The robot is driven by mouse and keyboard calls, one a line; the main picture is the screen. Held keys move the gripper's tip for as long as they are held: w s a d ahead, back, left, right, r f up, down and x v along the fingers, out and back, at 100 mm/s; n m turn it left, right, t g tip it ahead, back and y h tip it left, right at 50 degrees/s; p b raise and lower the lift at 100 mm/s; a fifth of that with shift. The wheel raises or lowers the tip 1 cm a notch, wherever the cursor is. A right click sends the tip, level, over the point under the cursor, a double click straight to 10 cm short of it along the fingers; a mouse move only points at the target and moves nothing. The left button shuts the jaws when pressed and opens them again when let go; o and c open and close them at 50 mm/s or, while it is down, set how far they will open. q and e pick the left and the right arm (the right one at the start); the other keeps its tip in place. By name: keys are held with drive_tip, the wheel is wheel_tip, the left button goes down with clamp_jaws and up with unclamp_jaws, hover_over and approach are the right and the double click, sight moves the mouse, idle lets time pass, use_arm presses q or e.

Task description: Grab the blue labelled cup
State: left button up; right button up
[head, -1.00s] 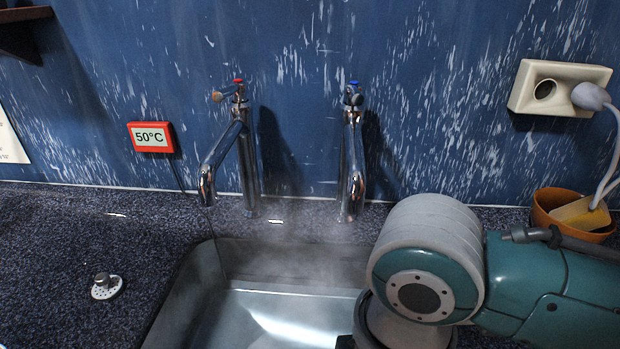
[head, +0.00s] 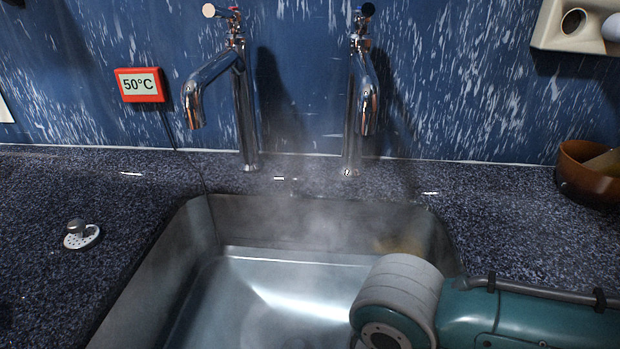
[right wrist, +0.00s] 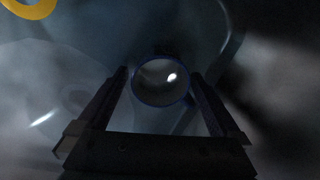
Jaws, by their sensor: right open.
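In the right wrist view my right gripper (right wrist: 158,74) is open. A round, glassy thing with a thin blue rim (right wrist: 160,92) shows between its two fingers, with a bright glint on it. It may be a cup seen from above; no label can be made out in the dim, hazy view. I cannot tell how far beyond the fingertips it is. In the head view my right arm reaches in from the right over the sink (head: 172,262), and its gripper is out of that picture. My left gripper is in neither view.
A yellow ring-shaped thing (right wrist: 30,6) shows at the wrist view's top left. Steam rises from the sink. Two taps (head: 243,100) (head: 352,110) stand behind it. A 50°C display (head: 140,85) is on the wall. A plug (head: 79,235) lies left; an orange-brown bowl (head: 588,175) stands right.

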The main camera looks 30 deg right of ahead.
drive_tip(key=shift+f, duration=0.35)
drive_tip(key=shift+c, duration=0.4)
drive_tip(key=c, duration=1.3)
